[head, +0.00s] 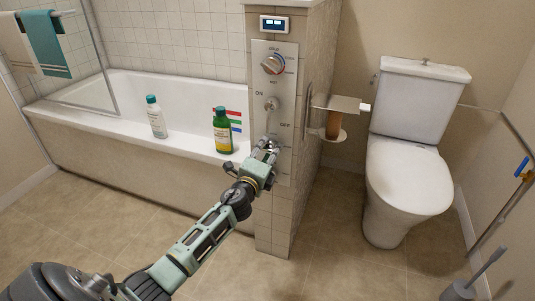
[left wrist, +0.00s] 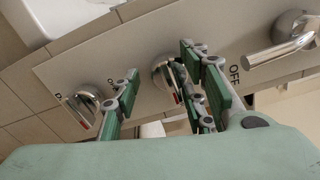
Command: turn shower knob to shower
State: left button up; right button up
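A grey control panel (head: 285,50) is fixed to the tiled pillar, with a round dial (head: 272,64) at its top. Below the dial is a metal lever (head: 271,103) between the ON and OFF marks. My left gripper (head: 267,146) is at the panel's lower part and hides most of what is there. In the left wrist view, a round chrome knob (left wrist: 163,77) lies between my spread green fingers. The right finger overlaps the knob's edge; I cannot tell whether it touches. A second chrome knob (left wrist: 88,105) is beyond the left finger. Its labels are partly hidden. My right gripper is not in view.
A white bathtub (head: 95,115) is left of the pillar, with a white bottle (head: 156,120) and a green bottle (head: 222,133) on its rim. A paper holder (head: 340,103) juts out right of the pillar, beside the toilet (head: 408,175).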

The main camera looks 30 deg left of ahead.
pick_arm(q)
jog(key=v, duration=1.2)
dwell(0.4)
